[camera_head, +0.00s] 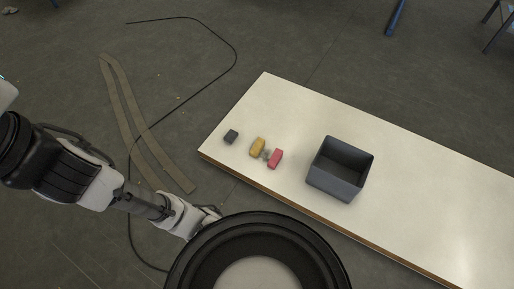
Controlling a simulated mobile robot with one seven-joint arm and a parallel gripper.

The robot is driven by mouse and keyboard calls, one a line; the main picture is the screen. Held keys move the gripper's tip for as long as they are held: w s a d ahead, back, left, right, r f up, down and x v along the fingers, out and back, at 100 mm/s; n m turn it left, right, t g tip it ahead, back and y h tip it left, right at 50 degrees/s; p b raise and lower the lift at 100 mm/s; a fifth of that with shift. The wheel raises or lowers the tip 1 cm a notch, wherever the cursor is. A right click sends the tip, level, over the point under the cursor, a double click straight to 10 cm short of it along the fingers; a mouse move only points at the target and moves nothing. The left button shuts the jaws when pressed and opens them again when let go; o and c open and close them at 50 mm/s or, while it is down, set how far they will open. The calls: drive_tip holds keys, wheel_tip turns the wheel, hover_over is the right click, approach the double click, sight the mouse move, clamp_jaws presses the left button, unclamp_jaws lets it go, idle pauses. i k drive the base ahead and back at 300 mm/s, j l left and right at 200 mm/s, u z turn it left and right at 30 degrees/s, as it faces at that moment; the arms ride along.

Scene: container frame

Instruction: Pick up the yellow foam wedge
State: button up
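The yellow foam wedge (258,147) lies on the white table (420,194) near its left end. A red block (275,158) is close to its lower right, with a small grey piece (266,154) between them. A dark block (231,136) lies to its left, apart from it. My gripper (212,213) is off the table's near left edge, below and left of the wedge and apart from it. It is small and partly hidden behind a round black part of my body, so its fingers cannot be made out.
A dark grey open bin (340,170) stands on the table right of the blocks and looks empty. The table's right part is bare. A black cable (237,50) and tan strips (139,124) lie on the floor to the left.

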sight(259, 145)
drive_tip(key=z, duration=0.8)
drive_tip(key=i+j+z, duration=0.15)
drive_tip(key=j+z, duration=1.05)
drive_tip(key=j, duration=1.55)
